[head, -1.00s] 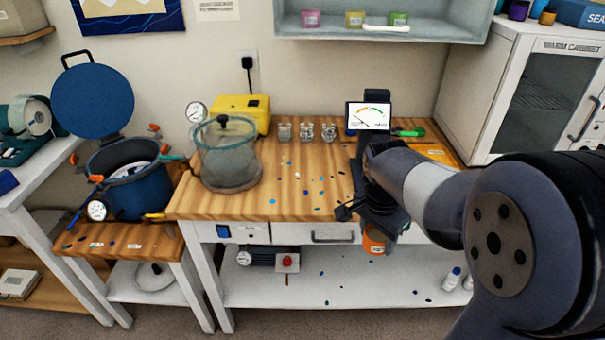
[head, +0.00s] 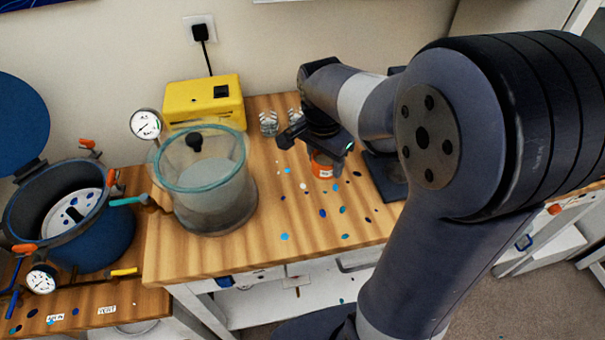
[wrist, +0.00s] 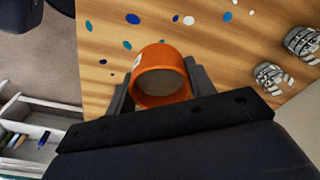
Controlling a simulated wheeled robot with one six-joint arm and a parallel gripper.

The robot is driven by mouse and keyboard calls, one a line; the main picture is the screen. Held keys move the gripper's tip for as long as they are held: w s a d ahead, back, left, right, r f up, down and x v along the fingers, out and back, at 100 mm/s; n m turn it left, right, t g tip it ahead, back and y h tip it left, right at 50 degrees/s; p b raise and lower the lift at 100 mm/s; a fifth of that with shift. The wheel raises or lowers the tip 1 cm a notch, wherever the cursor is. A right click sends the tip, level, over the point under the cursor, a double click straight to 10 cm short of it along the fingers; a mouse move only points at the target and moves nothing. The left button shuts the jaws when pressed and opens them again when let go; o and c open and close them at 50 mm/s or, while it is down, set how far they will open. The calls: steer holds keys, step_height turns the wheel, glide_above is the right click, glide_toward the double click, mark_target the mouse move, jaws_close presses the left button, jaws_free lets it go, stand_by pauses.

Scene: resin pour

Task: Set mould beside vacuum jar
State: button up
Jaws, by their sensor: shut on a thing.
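The orange mould (head: 321,167) is a short round cup with a pale label. My gripper (head: 326,156) is shut on it, over the right half of the wooden worktop. In the wrist view the mould (wrist: 160,50) sits between the two dark fingers, its round face showing grey-beige. I cannot tell how high it is above the wood. The vacuum jar (head: 207,190) is a clear glass cylinder with a greenish rim and black knob, standing on the left of the worktop. The mould is to its right, with a clear gap between them.
A yellow pump box (head: 204,101) and a round gauge (head: 146,124) stand behind the jar. Coloured flecks dot the bare wood right of the jar. A blue pressure pot (head: 75,225) is at left.

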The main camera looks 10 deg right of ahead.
glide_above(322, 195)
steer(key=f, duration=0.6)
steer(key=shift+a, duration=0.2)
steer(key=shift+f, duration=1.95)
steer(key=shift+f, duration=0.1)
steer(key=shift+f, duration=0.15)
steer(key=o, duration=1)
steer(key=shift+s, duration=0.1)
steer(key=r, duration=0.8)
steer(key=a+r, duration=0.1)
steer(key=r, duration=0.3)
steer(key=shift+s+a+r, duration=0.1)
steer(key=shift+s+r, duration=0.15)
steer(key=shift+s, duration=0.15)
steer(key=shift+f, duration=0.1)
